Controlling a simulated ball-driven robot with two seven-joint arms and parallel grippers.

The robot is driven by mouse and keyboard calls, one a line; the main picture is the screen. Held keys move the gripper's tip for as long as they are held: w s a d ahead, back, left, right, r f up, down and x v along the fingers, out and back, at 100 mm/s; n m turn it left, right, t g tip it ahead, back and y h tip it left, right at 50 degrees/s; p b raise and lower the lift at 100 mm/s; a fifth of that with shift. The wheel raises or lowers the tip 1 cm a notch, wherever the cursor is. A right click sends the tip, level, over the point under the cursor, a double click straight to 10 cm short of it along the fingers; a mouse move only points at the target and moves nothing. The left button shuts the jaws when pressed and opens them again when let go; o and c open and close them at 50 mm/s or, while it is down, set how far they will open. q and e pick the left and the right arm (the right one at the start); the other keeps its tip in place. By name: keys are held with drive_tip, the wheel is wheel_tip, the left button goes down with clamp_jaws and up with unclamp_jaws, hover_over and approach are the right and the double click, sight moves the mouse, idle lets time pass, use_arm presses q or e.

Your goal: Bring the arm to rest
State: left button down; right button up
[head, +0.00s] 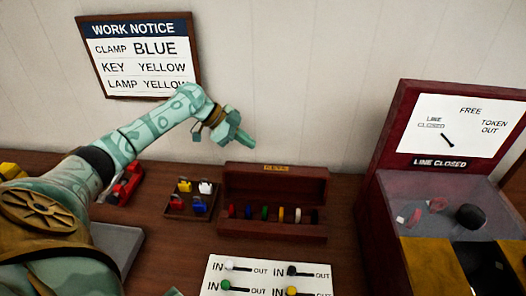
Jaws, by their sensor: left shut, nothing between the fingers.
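My left arm (150,125) comes in from the left and reaches up over the table's back part. My left gripper (246,141) is shut and empty, raised in front of the wall above the red key box (275,172). It appears apart from the box and touches nothing that I can see. My right gripper does not show.
A tray (190,213) of coloured padlocks stands left of the key box, which holds several coloured pieces. A white IN/OUT panel (265,282) lies in front. A red cabinet (385,190) marked LINE CLOSED stands right. A work notice (140,55) hangs behind.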

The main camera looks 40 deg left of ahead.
use_arm(q)
drive_tip(key=v, duration=0.6)
drive_tip(key=shift+r+p, duration=0.15)
drive_tip(key=shift+p, duration=0.15)
drive_tip(key=shift+s+a+r, duration=0.1)
drive_tip(key=shift+r, duration=0.05)
